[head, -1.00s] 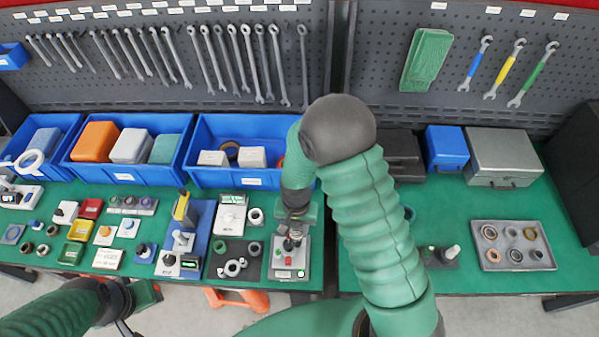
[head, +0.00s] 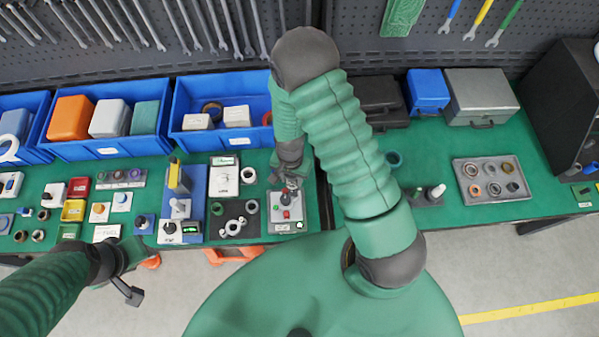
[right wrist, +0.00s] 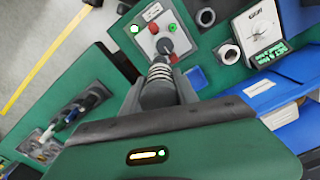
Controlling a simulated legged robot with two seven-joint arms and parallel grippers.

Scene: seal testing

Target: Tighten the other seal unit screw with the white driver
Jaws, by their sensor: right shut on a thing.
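My right gripper (head: 291,180) is over the grey test stand (head: 287,214) with a red button and a green light. In the right wrist view my right gripper (right wrist: 160,88) is shut on a dark cylinder with pale ribs or coils (right wrist: 160,72), which looks like a seal unit. Its end points at the stand (right wrist: 155,28); I cannot tell whether they touch. No screw can be made out. A white-capped tool (head: 437,191), possibly the white driver, stands in a dark holder right of my right arm. My left gripper (head: 125,268) is near the table's front edge, its jaws unclear.
Blue bins (head: 109,146) line the back left. A grey tray of rings (head: 491,203) is on the right.

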